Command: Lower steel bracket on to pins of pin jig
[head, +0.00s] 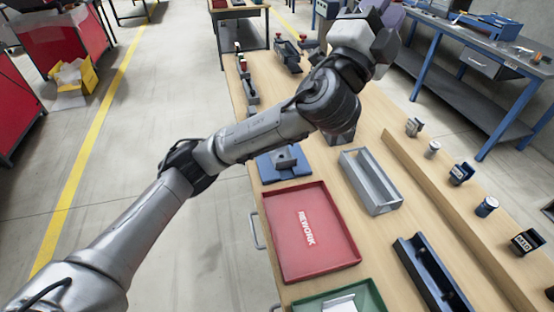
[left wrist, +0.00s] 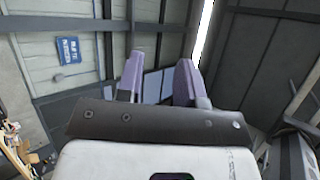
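A blue block (head: 268,172) lies on the bench with a small grey metal piece (head: 285,159) on it. It looks like the pin jig with a bracket, but I cannot make out pins or whether the piece is seated. A pale flat piece (head: 341,304) lies in the green tray, cut off by the frame. My left arm crosses above the bench. Its gripper (head: 388,14) is raised at the top of the head view, well away from the blue block. In the left wrist view the two purple fingers (left wrist: 160,82) stand apart with nothing between them. My right gripper is not in view.
A red REWORK tray (head: 288,255), a green tray (head: 374,292), a grey open bin (head: 348,170) and a dark channel-shaped holder (head: 428,267) stand on the wooden bench. Several small labelled items line a raised ledge (head: 455,215) at right. My left arm hides part of the bench.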

